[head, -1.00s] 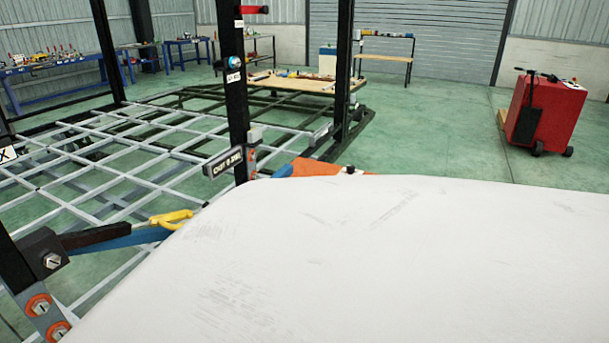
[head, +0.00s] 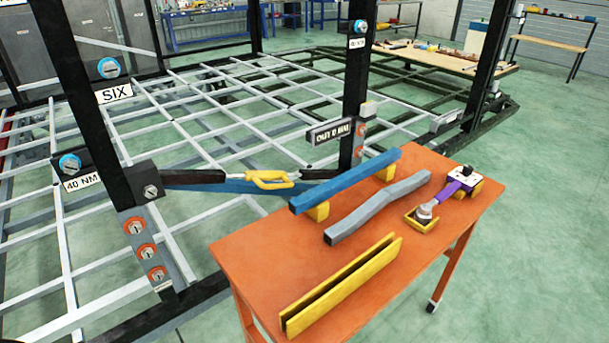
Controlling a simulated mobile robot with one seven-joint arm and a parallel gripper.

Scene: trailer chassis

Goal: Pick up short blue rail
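A blue rail (head: 345,180) lies on the orange table (head: 330,250), raised on two yellow supports (head: 318,211) near the table's far left edge. It runs from the lower left to the upper right, and nothing holds it. Another blue bar (head: 222,187) runs along the trailer frame behind the table, with a yellow clamp-like handle (head: 268,180) at it; its right end is partly hidden. My gripper is not in the head view.
Beside the blue rail lie a bent grey rail (head: 378,207), an empty yellow channel holder (head: 340,287) and a purple-handled tool (head: 450,192). Black posts (head: 358,90) and the grey chassis lattice (head: 200,120) stand behind the table. Green floor (head: 540,220) is clear at right.

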